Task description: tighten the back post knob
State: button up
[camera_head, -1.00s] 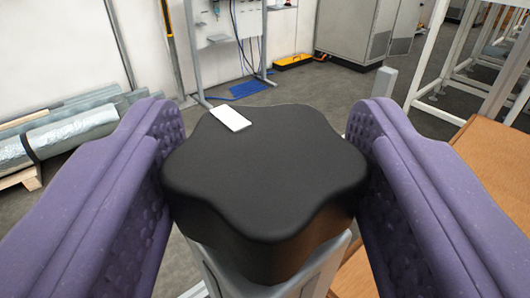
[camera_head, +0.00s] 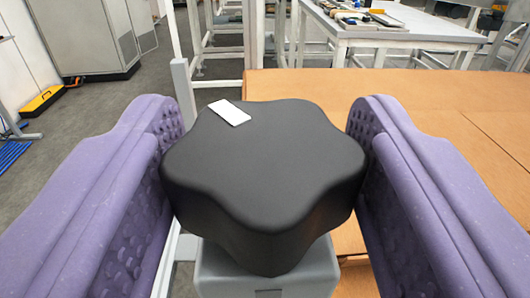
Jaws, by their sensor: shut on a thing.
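The back post knob (camera_head: 262,165) is a black, lobed star-shaped knob in the middle of the view, with a white rectangular mark (camera_head: 229,112) on its top near the far left lobe. It sits above a grey post or bracket (camera_head: 265,272). My gripper (camera_head: 264,160) has two purple padded fingers, one on the left and one on the right of the knob. They are closed on its sides. The knob's underside and its joint with the post are hidden.
A brown board surface (camera_head: 400,95) lies to the right and behind. A workbench with tools (camera_head: 390,32) stands at the back right. A grey cabinet (camera_head: 90,35) and a yellow-black case (camera_head: 40,102) are at the back left. Grey floor is open on the left.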

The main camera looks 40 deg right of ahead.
jog(key=m+g+h, duration=0.3)
jog(key=shift+w+a+r+p, duration=0.15)
jog(key=shift+a+r+p, duration=0.05)
jog(key=shift+p, duration=0.1)
jog(key=shift+m+g+h+p, duration=0.4)
jog(key=shift+m+g+h, duration=0.55)
jog(key=shift+g, duration=0.6)
jog(key=shift+m+g+h+p, duration=0.4)
jog(key=shift+m+g+h, duration=0.35)
jog(key=shift+m+g, duration=0.6)
jog(key=shift+g, duration=0.3)
jog(key=shift+d, duration=0.1)
jog(key=o, duration=0.9)
jog(key=shift+w, duration=0.1)
jog(key=shift+f, duration=0.1)
jog(key=p+v, duration=0.1)
jog(key=v, duration=0.6)
jog(key=shift+a+f+p, duration=0.1)
jog(key=shift+a+p, duration=0.2)
jog(key=shift+a, duration=0.1)
